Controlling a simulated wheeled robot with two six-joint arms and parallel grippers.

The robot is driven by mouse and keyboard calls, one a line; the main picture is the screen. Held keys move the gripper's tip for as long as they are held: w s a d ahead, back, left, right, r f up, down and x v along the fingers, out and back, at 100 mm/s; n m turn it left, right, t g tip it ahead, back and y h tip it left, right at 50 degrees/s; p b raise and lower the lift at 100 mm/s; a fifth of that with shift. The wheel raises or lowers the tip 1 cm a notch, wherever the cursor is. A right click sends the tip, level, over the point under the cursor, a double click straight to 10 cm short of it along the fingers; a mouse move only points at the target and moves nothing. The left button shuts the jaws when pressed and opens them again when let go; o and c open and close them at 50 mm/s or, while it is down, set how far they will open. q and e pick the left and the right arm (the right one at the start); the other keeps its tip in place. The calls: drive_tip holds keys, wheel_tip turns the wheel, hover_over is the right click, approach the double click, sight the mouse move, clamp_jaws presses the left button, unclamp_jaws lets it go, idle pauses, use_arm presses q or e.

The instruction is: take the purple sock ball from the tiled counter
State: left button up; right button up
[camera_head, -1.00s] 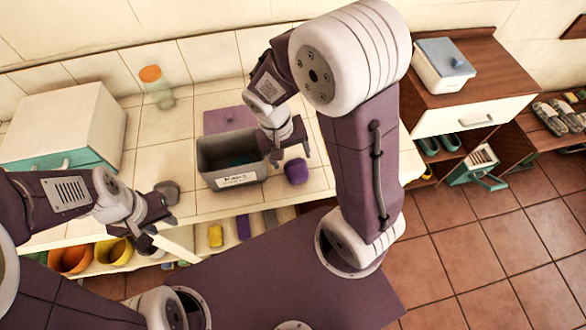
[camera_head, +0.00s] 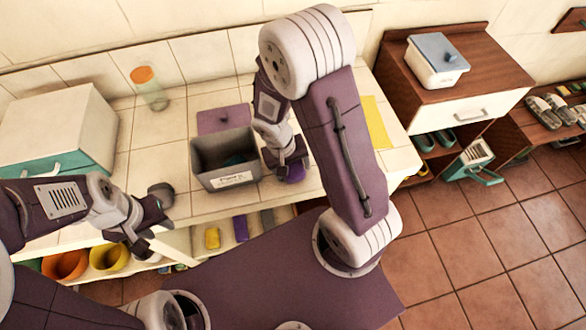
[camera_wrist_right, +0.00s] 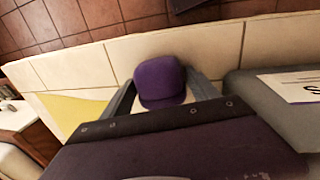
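The purple sock ball (camera_head: 294,174) sits on the tiled counter (camera_head: 206,206), right of the grey bin, partly hidden by my right gripper in the head view. In the right wrist view the sock ball (camera_wrist_right: 160,80) lies between the two fingertips. My right gripper (camera_head: 288,168) is lowered over it, one finger on each side. The fingers look open, very close to the ball; I cannot tell if they touch it. My left gripper (camera_head: 152,236) is open and empty at the counter's front edge, apart from the ball.
A grey labelled bin (camera_head: 226,184) stands just left of my right gripper. A dark grey lump (camera_head: 161,193) lies near my left gripper. A yellow cloth (camera_head: 376,122) lies at right.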

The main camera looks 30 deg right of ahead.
sight(294, 166)
drive_tip(key=c, duration=0.9)
drive_tip(key=shift+c, duration=0.2)
drive_tip(key=shift+r, duration=0.35)
wheel_tip(294, 166, up, 4)
drive_tip(key=shift+f+p, duration=0.1)
drive_tip(key=shift+p, duration=0.45)
drive_tip(key=s+d+r+b, duration=0.1)
drive_tip(key=s+r+b, duration=0.3)
drive_tip(key=s, duration=0.7)
wheel_tip(294, 166, up, 2)
drive_tip(key=shift+s+d+r+b, duration=0.2)
drive_tip(key=shift+s+r+b, duration=0.05)
drive_tip(key=shift+b, duration=0.1)
